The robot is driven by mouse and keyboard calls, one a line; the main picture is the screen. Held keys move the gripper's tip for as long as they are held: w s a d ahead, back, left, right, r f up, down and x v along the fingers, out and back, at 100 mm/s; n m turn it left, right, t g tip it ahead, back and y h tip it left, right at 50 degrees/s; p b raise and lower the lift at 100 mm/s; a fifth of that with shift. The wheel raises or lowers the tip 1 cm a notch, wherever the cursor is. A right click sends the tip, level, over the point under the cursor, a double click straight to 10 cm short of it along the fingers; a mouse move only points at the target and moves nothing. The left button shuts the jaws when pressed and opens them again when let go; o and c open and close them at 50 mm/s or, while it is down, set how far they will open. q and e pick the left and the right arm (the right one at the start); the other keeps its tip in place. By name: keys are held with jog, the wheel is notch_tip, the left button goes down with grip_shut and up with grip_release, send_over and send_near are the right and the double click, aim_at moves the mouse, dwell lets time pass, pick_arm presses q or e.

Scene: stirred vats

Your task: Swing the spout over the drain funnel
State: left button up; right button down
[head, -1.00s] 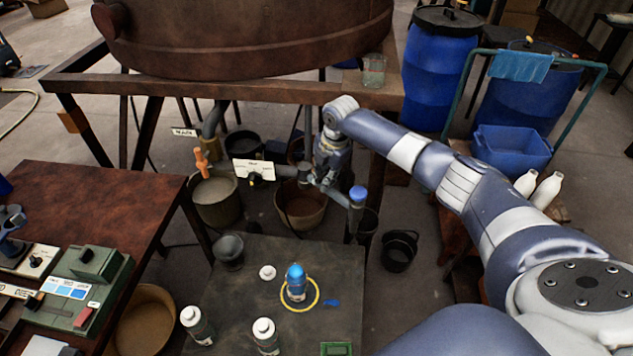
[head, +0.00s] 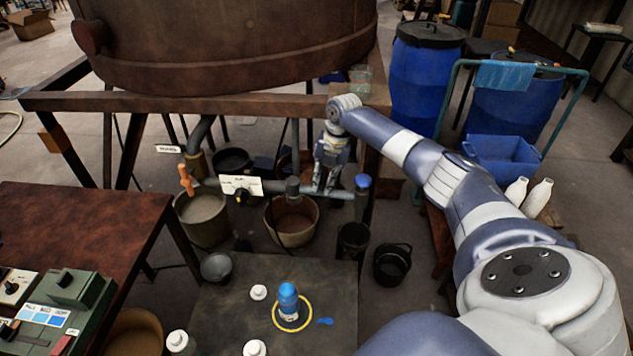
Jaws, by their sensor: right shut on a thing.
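The spout (head: 346,194) is a grey horizontal pipe under the big brown vat, with a blue cap (head: 362,181) at its right end. It extends to the right from a grey joint (head: 292,187). My right gripper (head: 328,187) is shut on the spout between the joint and the cap. A dark funnel-like vessel (head: 352,238), possibly the drain funnel, stands below the capped end and slightly left of it in the picture. I cannot tell whether the outlet is directly over it. My left gripper is not in view.
A brown bucket (head: 291,228) stands under the joint, and a pale-filled bucket (head: 202,220) under an orange-handled tap (head: 187,180). A black bucket (head: 392,264) is at the right. A low dark table (head: 235,315) holds bottles in front. The vat's frame beam (head: 220,104) crosses above.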

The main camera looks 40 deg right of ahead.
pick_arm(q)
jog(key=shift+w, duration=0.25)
pick_arm(e)
jog(key=shift+w+a+r, duration=0.2)
jog(key=shift+w+r, duration=0.05)
jog(key=c, duration=1.6)
grip_release()
jog(key=shift+a, duration=0.1)
jog(key=shift+f, duration=0.1)
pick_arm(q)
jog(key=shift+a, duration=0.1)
pick_arm(e)
jog(key=shift+s, duration=0.1)
jog(key=shift+r, duration=0.25)
jog(key=r, duration=0.3)
jog(key=s+d+r, duration=0.1)
jog(key=r, duration=0.7)
jog(key=shift+s+d+r, duration=0.15)
jog(key=shift+s+d, duration=0.1)
jog(key=shift+s, duration=0.15)
